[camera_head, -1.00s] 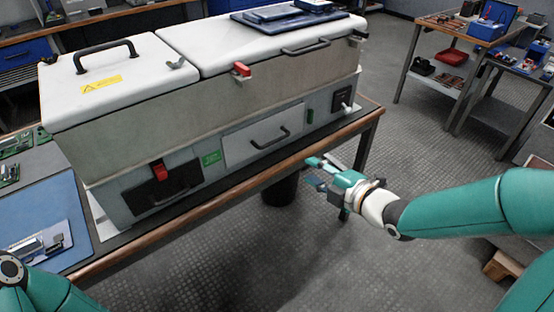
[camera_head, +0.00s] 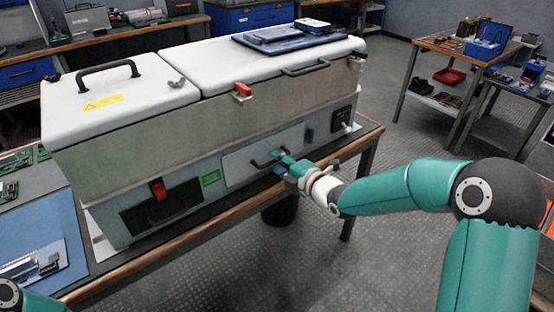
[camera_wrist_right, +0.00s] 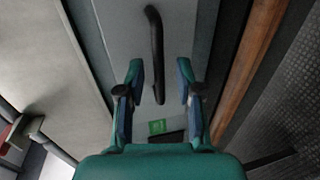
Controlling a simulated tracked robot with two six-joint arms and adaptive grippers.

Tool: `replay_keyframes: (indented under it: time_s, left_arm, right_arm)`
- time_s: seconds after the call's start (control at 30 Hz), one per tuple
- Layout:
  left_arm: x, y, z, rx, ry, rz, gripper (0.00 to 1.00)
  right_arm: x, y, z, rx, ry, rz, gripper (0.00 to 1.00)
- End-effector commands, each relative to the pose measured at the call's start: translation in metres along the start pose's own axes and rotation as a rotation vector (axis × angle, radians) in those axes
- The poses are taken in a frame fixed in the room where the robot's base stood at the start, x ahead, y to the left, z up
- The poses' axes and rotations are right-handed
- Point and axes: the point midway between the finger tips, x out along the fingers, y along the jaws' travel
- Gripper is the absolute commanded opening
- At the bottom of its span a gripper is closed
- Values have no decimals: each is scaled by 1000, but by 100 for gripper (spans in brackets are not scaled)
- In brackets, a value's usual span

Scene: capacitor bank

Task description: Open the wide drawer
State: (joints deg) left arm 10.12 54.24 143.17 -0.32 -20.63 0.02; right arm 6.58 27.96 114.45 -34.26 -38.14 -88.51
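The wide drawer (camera_head: 240,160) is a pale panel in the middle of the grey cabinet's lower front, and it looks shut. Its black bar handle (camera_head: 258,165) is partly hidden behind my right gripper (camera_head: 283,163). In the right wrist view the handle (camera_wrist_right: 155,50) runs lengthwise, with its lower end between the two spread fingers of my right gripper (camera_wrist_right: 158,85). The fingers stand apart on either side, with a gap to the handle; the drawer face (camera_wrist_right: 124,35) lies beyond. My left gripper is out of view; only part of my left arm shows at bottom left.
The cabinet (camera_head: 170,120) stands on a wood-edged bench (camera_head: 205,218). A black panel with a red latch (camera_head: 157,189) is left of the drawer. A blue mat (camera_head: 40,225) with parts lies at left. The floor in front is open, with a dark bin (camera_head: 280,211) below.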

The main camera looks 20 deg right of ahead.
Motion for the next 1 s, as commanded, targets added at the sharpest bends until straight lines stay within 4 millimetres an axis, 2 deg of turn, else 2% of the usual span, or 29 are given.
replay_keyframes:
  time_s: [0.2, 0.5, 0.7, 1.0]
  left_arm:
    - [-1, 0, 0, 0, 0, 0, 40]
    - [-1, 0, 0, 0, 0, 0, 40]
    - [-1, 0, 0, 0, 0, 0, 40]
    - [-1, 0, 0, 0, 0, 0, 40]
  right_arm:
    - [18, 0, 0, 2, -1, -1, 36]
    - [19, 0, 1, 2, -2, -1, 36]
    - [19, 0, 1, 2, -2, -1, 2]
    - [19, -1, 1, 2, -2, -2, 0]
